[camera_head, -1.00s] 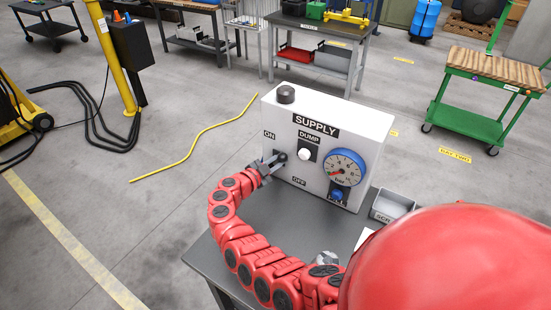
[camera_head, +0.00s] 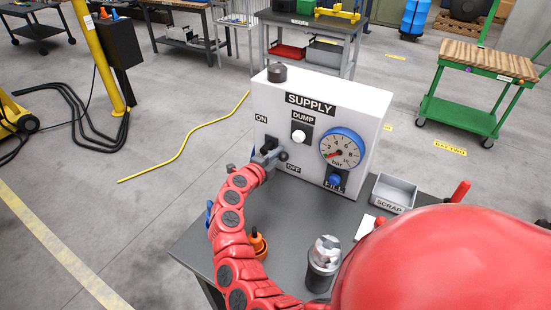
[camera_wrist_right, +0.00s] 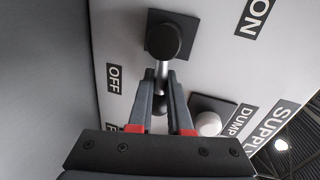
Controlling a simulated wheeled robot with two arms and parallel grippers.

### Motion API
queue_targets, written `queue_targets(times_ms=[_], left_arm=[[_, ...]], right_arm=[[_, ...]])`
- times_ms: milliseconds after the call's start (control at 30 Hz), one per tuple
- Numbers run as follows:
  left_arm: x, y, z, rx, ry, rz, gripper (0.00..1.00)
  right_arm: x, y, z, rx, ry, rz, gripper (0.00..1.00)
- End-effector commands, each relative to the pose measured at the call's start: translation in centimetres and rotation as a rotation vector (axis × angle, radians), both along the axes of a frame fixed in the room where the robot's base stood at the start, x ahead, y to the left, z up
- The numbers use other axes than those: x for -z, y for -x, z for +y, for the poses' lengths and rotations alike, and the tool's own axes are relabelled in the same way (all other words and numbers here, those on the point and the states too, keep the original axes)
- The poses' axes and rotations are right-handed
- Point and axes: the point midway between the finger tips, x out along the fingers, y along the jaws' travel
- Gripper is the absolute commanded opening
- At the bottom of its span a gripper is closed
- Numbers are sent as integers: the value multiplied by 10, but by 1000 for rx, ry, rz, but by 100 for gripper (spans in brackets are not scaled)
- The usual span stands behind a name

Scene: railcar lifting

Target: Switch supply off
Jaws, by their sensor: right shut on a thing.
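The white supply box (camera_head: 345,110) stands on a dark table, with ON and OFF labels at the left of its front. My right gripper (camera_head: 266,160) is at this left part, and it shows in the wrist view (camera_wrist_right: 162,100). Its fingers are shut on the supply lever (camera_wrist_right: 162,74), around its metal shaft and dark end. The round black pivot end sits against a dark plate (camera_wrist_right: 185,55). The OFF label (camera_wrist_right: 113,79) is left of the lever in the wrist view, and the ON label (camera_wrist_right: 253,17) is at the upper right. My left gripper is not in view.
The box also has a white DUMP knob (camera_head: 299,136), a blue-rimmed gauge (camera_head: 342,147) and a blue FILL knob (camera_head: 334,181). A SCRAP bin (camera_head: 393,193), a metal cylinder (camera_head: 323,264) and an orange item (camera_head: 258,244) are on the table. A green cart (camera_head: 458,115) stands behind right.

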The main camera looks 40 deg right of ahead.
Motion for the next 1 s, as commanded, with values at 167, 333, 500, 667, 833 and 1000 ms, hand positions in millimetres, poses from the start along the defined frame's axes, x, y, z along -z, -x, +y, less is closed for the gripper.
queue_targets(times_ms=[167, 333, 500, 667, 833, 1000], left_arm=[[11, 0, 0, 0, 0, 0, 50], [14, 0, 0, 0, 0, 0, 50], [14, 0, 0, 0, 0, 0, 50], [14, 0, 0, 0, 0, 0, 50], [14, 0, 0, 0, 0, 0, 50], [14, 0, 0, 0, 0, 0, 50]], right_arm=[[8, 6, -6, 20, -23, -52, 0], [8, 7, -5, 19, -37, -79, 0], [9, 7, -5, 21, -41, -85, 0], [10, 7, -5, 21, -42, -83, 0], [11, 7, -5, 22, -44, -81, 26], [10, 7, -5, 21, -41, -83, 47]])
